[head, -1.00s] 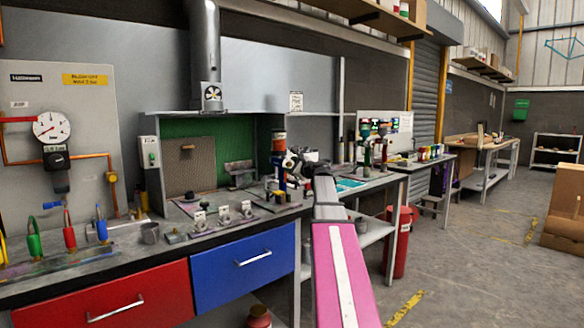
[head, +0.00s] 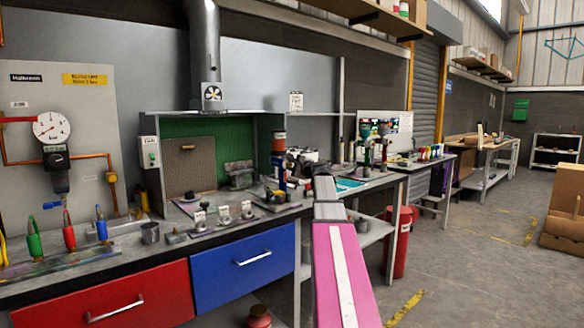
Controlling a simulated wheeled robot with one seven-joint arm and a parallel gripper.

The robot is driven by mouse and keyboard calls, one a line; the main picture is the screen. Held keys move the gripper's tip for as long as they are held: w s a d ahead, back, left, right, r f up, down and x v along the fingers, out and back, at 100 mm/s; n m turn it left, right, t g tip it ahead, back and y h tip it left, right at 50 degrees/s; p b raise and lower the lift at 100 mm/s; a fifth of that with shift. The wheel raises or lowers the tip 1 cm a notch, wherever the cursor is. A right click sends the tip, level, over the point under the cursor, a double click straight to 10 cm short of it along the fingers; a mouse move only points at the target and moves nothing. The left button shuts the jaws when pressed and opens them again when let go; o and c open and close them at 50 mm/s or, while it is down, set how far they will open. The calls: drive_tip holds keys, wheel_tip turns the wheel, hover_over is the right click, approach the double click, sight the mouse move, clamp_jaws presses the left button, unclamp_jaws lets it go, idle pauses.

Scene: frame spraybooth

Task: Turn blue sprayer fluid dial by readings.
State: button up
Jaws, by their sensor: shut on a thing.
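A blue-handled piece (head: 101,223), perhaps the blue sprayer, stands upright in a rack on the bench at the left. A red one (head: 69,236) and a green one (head: 34,240) stand beside it. No dial can be made out on the blue piece. My arm reaches from the bottom centre toward the bench's right end, well right of the blue piece. My gripper (head: 291,171) is small among dark and pale parts there. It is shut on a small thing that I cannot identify.
A round pressure gauge (head: 52,127) hangs on the left wall panel; its reading is too small to tell. Several small fittings with white tags (head: 223,212) stand on the bench. A blue drawer (head: 245,270) and a red drawer (head: 120,298) sit below. Open floor lies right.

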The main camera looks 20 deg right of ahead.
drive_tip(key=n, duration=0.3)
drive_tip(key=shift+n, duration=2.2)
drive_tip(key=o, duration=0.9)
drive_tip(key=v, duration=1.1)
